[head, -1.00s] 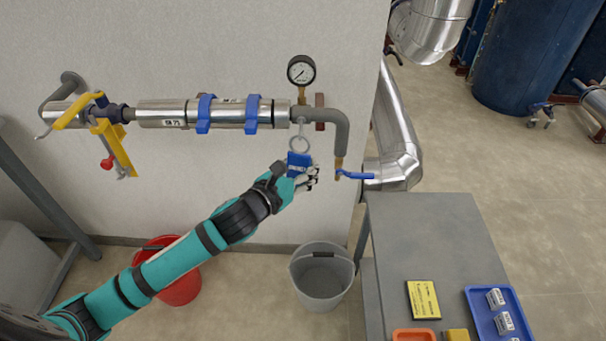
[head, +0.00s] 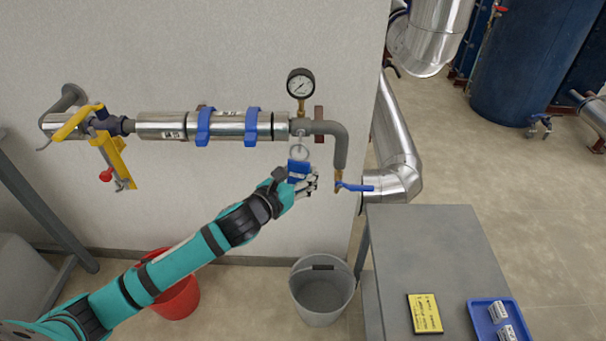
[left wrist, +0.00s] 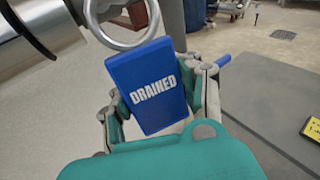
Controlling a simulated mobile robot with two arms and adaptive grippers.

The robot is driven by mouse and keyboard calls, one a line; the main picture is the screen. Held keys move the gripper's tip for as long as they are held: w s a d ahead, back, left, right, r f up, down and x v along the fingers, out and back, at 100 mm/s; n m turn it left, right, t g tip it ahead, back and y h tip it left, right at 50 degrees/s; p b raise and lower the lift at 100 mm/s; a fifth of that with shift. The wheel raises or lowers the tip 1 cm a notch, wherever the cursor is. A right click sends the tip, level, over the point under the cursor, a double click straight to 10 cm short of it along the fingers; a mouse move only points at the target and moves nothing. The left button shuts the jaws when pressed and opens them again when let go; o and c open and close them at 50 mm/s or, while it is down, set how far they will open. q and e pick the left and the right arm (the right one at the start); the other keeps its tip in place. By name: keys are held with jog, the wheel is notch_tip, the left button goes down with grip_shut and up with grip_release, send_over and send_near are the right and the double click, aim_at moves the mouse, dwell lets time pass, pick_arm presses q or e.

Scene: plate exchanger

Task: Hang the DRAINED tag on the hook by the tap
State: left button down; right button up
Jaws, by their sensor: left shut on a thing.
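The blue DRAINED tag (head: 299,169) has a metal ring (head: 299,147) at its top. My left gripper (head: 311,181) is shut on the tag, below the pipe and left of the tap (head: 354,187) with its blue lever. In the left wrist view the tag (left wrist: 150,88) is between the fingers, with its white lettering showing and the ring (left wrist: 128,22) above it. The ring is just under the pipe fitting, where a small light hook (head: 300,132) hangs down. I cannot tell whether the ring is around the hook or in front of it. My right gripper is not in view.
A pressure gauge (head: 300,83) stands above the pipe. A grey bucket (head: 322,291) and a red bucket (head: 176,299) are on the floor below. A grey table (head: 425,240) at the right holds a yellow sign (head: 424,313) and a blue tray (head: 497,316).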

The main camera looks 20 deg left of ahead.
pick_arm(q)
jog(key=c, duration=0.6)
grip_release()
